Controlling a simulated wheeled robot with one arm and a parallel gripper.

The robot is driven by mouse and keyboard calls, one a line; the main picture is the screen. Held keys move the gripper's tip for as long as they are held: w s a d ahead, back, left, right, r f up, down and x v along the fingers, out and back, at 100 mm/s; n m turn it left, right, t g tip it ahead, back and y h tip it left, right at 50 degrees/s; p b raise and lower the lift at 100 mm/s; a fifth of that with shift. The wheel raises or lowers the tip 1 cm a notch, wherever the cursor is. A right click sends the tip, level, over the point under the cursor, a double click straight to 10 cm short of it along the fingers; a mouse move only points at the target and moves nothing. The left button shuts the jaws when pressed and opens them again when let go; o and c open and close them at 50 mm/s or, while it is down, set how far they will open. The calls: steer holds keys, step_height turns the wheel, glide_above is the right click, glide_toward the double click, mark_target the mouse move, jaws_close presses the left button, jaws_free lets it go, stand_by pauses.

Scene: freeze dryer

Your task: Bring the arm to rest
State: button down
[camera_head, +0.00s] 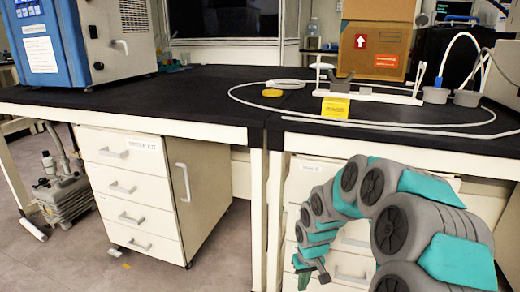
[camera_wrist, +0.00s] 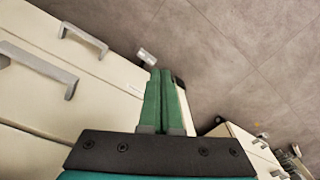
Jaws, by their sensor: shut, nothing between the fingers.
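My arm, grey and teal, arches in from the lower right of the head view and bends down in front of the right-hand drawers. My gripper (camera_head: 320,273) hangs at the low end of the arm, below the bench top and in front of the drawer fronts. In the wrist view my gripper (camera_wrist: 161,72) shows two green fingers side by side, shut, with nothing held. They point past the cream drawer fronts (camera_wrist: 60,90) towards the grey tiled floor (camera_wrist: 240,50).
The black bench top (camera_head: 190,100) carries a blue and grey machine (camera_head: 85,40), a cardboard box (camera_head: 375,40), a white stand with a yellow label (camera_head: 335,108) and a looped white tube. Drawers (camera_head: 125,185) stand beneath it. A pump (camera_head: 62,185) sits on the floor at left.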

steer(key=s+d+r+g+p, duration=0.1)
steer(key=s+r+p, duration=0.2)
steer(key=s+r, duration=1.25)
steer(key=s+r+m+p, duration=0.1)
steer(key=s+r, duration=0.3)
steer(key=s, duration=0.5)
steer(key=s+d+r+m+g+p, duration=0.1)
steer(key=s+r, duration=0.3)
steer(key=s, duration=0.6)
steer(key=shift+d+h+p, duration=0.2)
steer(key=shift+h+p, duration=0.1)
steer(key=shift+p, duration=0.55)
steer(key=shift+r, duration=0.1)
